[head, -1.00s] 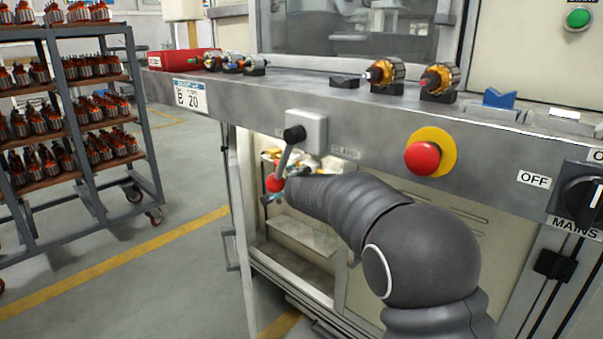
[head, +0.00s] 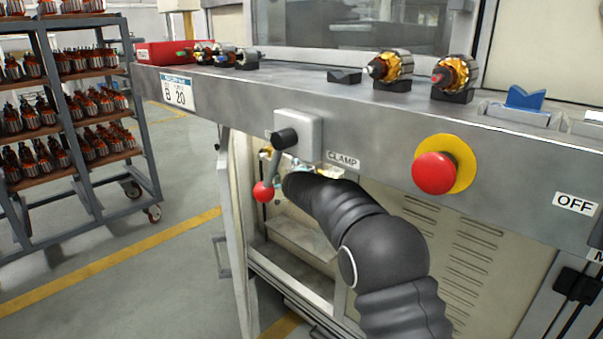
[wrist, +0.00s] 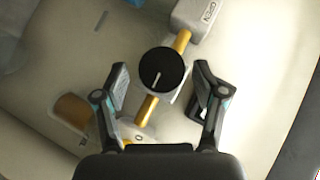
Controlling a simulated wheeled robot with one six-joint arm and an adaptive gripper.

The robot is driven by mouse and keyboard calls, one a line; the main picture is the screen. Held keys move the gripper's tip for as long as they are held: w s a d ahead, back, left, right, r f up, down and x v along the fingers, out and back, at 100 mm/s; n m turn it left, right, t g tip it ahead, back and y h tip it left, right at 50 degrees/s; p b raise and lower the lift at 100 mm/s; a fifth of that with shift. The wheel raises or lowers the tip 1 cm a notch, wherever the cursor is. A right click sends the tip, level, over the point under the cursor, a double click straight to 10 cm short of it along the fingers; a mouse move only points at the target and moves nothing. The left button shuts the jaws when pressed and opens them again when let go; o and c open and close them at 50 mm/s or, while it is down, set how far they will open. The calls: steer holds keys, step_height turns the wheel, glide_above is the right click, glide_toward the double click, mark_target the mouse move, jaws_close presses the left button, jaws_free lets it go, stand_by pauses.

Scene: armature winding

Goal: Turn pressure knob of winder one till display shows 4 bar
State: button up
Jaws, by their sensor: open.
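In the wrist view a round black knob (wrist: 162,70) with a white pointer line sits on a brass-coloured pipe (wrist: 147,108). I take it for the pressure knob. My gripper (wrist: 160,82) is open, with one finger on each side of the knob. A gap shows on both sides, and neither finger appears to touch it. In the head view my arm reaches into the open cabinet (head: 240,230) under the bench and hides the knob and most of my gripper. No readable pressure display shows in either view.
A clamp lever with a red ball (head: 263,191) hangs at the bench front, close to my arm. A red emergency button (head: 435,172) is to its right. A rack (head: 75,110) of armatures is at left.

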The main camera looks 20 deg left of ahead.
steer(key=shift+w+a+f, duration=0.2)
steer(key=shift+w+a, duration=0.05)
steer(key=shift+w, duration=0.35)
steer(key=shift+a, duration=0.1)
steer(key=shift+s, duration=0.1)
